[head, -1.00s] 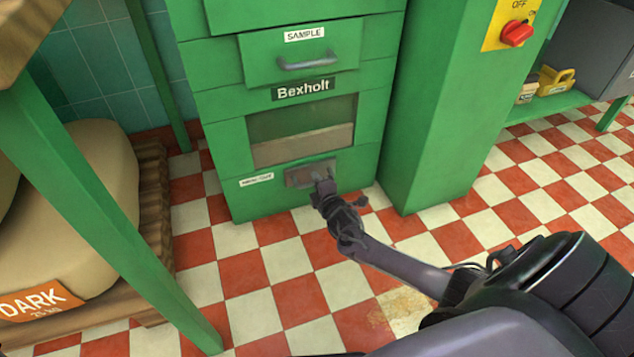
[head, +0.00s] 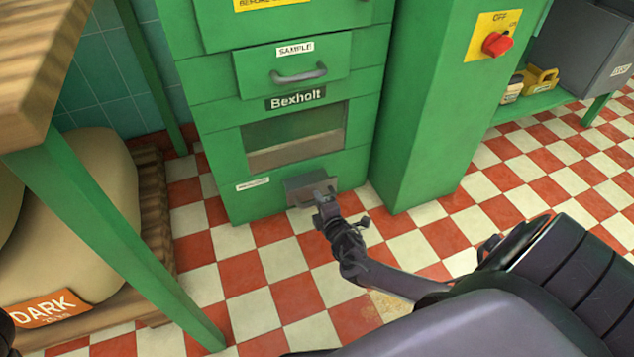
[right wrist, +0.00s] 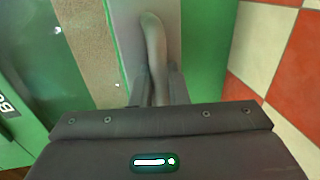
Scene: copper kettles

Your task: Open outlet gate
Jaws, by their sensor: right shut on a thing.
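The outlet gate is a small grey metal plate (head: 301,186) low on the front of the green Bexholt machine (head: 226,158), below its window. My right gripper (head: 325,196) is at the plate. In the right wrist view the gate's grey handle (right wrist: 154,40) runs down between the two fingers of my right gripper (right wrist: 158,85), which are shut on it. In the head view the gripper covers most of the handle.
A wooden table with a green leg (head: 110,235) stands at left, over sacks (head: 80,205) on a wooden pallet. A green cabinet with a red switch (head: 497,44) stands right of the machine.

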